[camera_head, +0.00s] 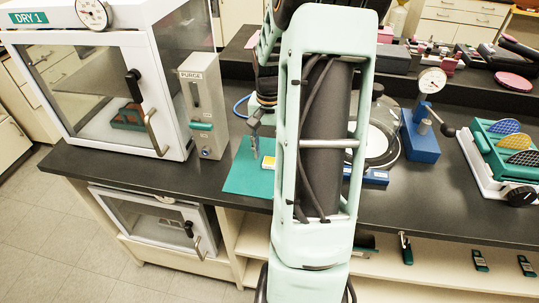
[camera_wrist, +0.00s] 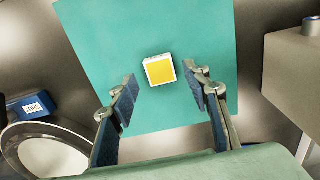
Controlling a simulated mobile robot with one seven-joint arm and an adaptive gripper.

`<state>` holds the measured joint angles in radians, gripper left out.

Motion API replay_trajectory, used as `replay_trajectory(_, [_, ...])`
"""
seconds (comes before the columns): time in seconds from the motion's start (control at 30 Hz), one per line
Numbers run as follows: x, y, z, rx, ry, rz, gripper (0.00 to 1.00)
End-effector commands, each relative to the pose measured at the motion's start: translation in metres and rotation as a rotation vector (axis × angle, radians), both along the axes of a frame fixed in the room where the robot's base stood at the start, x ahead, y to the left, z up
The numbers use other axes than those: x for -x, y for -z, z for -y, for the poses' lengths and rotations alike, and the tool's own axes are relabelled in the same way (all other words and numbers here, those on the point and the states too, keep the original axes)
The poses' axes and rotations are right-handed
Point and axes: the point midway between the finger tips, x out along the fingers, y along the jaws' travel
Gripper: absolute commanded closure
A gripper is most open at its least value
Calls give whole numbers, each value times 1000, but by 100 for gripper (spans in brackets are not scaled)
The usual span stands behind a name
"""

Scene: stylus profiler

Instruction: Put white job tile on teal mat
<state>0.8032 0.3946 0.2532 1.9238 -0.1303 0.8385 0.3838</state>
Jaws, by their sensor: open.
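The teal mat (camera_head: 243,181) lies on the dark bench, partly hidden behind my arm. It fills much of the wrist view (camera_wrist: 100,25). A small white tile with a yellow top face (camera_wrist: 160,70) lies on the mat; it also shows in the head view (camera_head: 268,162). My gripper (camera_wrist: 164,84) is open, its blue-padded fingers on either side of the tile's line and apart from it. In the head view my gripper (camera_head: 255,133) is above the mat, pointing down, with the tile just beside and below it.
A grey purge unit (camera_head: 203,105) and a glass-fronted dry cabinet (camera_head: 95,85) stand left of the mat. A round glass vessel (camera_head: 380,140), a blue dial-gauge stand (camera_head: 420,135) and a teal wafer rack (camera_head: 505,150) are to the right.

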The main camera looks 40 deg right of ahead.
Motion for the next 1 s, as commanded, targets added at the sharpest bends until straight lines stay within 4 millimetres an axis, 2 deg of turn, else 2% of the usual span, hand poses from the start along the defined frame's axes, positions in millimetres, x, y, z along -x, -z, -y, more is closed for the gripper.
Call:
replay_trajectory(0.2, [-1, -50, 1, 4, 0, 5, 56])
replay_trajectory(0.43, [-1, -90, 0, 2, -2, 3, 56])
replay_trajectory(0.63, [0, -103, 0, 0, 0, 1, 56])
replay_trajectory(1.0, [0, -103, 0, -1, -1, 1, 56])
